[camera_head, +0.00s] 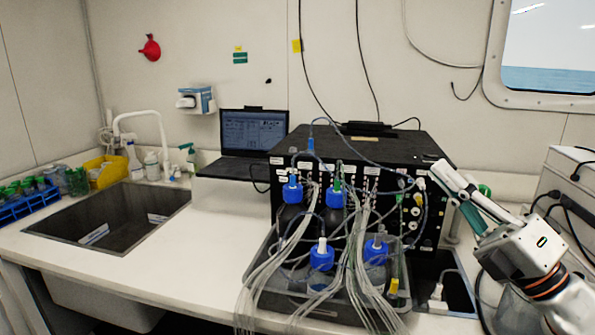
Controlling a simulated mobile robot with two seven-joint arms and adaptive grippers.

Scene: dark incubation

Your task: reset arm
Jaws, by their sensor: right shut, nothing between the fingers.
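My right gripper (446,182) comes in from the lower right and points up and left. Its fingers are shut with nothing between them, and they show in front of the right end of the black instrument box (432,149). I cannot tell how close they are to it. My left gripper is not in view.
A laptop (253,133), a sink (120,218) and a blue tube rack (25,205) are to the left. The counter (185,258) between sink and tray is clear.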

